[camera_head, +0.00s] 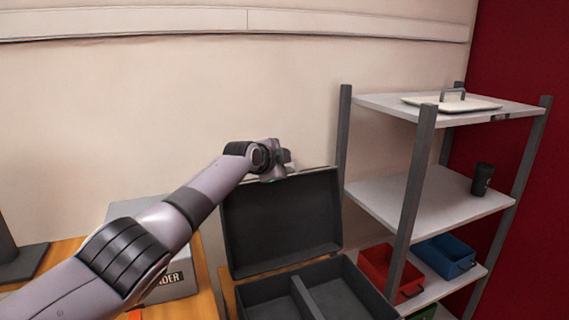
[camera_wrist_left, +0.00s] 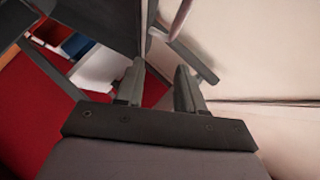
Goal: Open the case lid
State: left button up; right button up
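The dark grey case (camera_head: 366,296) is open in the head view. Its lid (camera_head: 282,226) stands up nearly vertical at the back, hinged to the base, with its hollow inner side showing. The base has a divider running through it. My left gripper (camera_head: 288,163) is at the top edge of the lid, near its middle; whether it touches the lid is unclear. In the left wrist view my left gripper (camera_wrist_left: 160,82) has its two fingers apart with nothing seen between them. My right gripper is not in view.
A shelf rack (camera_head: 440,207) stands right of the case. It carries a tray with a handle (camera_head: 452,103), a black cup (camera_head: 482,179), a red bin (camera_head: 379,270) and a blue bin (camera_head: 445,257). A grey box (camera_head: 175,281) is left of the case, partly behind my arm. A wall is close behind.

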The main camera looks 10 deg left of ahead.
pick_arm(q)
jog(key=shift+s+a, duration=0.15)
jog(key=shift+s, duration=0.05)
jog(key=v, duration=0.6)
jog(key=shift+s+r, duration=0.2)
jog(key=shift+s, duration=0.1)
dwell(0.4)
jog(key=shift+s, duration=0.1)
dwell(0.3)
